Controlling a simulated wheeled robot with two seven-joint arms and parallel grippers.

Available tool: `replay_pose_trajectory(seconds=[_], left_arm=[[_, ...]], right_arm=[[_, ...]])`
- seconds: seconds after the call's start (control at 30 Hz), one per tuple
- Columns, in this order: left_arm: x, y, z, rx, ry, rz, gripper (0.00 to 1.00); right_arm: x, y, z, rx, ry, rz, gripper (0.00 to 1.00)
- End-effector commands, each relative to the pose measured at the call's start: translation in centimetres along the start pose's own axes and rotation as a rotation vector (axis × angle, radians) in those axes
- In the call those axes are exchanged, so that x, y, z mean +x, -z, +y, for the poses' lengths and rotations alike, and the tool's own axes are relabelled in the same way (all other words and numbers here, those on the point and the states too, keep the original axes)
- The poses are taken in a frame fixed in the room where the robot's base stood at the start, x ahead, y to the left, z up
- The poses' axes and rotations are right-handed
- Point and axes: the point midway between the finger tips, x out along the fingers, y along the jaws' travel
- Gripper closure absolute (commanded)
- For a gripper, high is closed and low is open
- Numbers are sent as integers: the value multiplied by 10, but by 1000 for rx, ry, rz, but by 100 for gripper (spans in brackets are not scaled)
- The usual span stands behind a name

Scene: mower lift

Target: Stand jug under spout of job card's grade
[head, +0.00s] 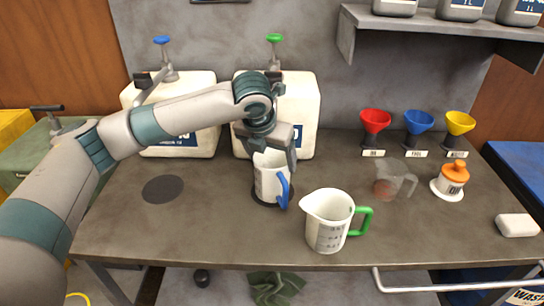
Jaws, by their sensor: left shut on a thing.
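My left gripper (273,150) is shut on the rim of a white jug with a blue handle (270,184). This jug is upright over a dark round pad (260,200) in front of the white drum with the green-topped tap (304,103). I cannot tell whether it touches the pad. A second white jug with a green handle (327,222) stands at the bench's front. A white drum with a blue-topped tap (205,92) stands left, with an empty dark pad (162,189) before it. The drums' labels are partly hidden by my arm. No readable job card shows.
On the bench (200,235) stand red (375,121), blue (418,123) and yellow funnels (459,123), a clear jug (392,183), an orange-topped oil can (453,178) and a white block (516,225). A shelf (440,22) holds bottles. The bench's front left is free.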

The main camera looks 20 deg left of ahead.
Motion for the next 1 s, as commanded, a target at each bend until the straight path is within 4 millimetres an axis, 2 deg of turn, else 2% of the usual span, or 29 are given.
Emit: replay_pose_trajectory(seconds=[0.37,0.4,0.47,0.5,0.87,1.0], left_arm=[[2,1,0,0,1,0,63],[3,1,0,0,1,0,21],[3,1,0,0,1,0,7],[3,1,0,0,0,0,5],[2,0,0,0,0,-1,5],[-7,0,0,1,0,-2,5]], right_arm=[[-2,1,3,-2,-3,3,69],[-2,1,3,-2,-3,7,69],[-2,1,3,-2,-3,10,69],[-2,0,3,-2,-3,8,69],[-1,-4,3,-2,-3,-1,69],[0,-3,3,-2,-3,-8,69]])
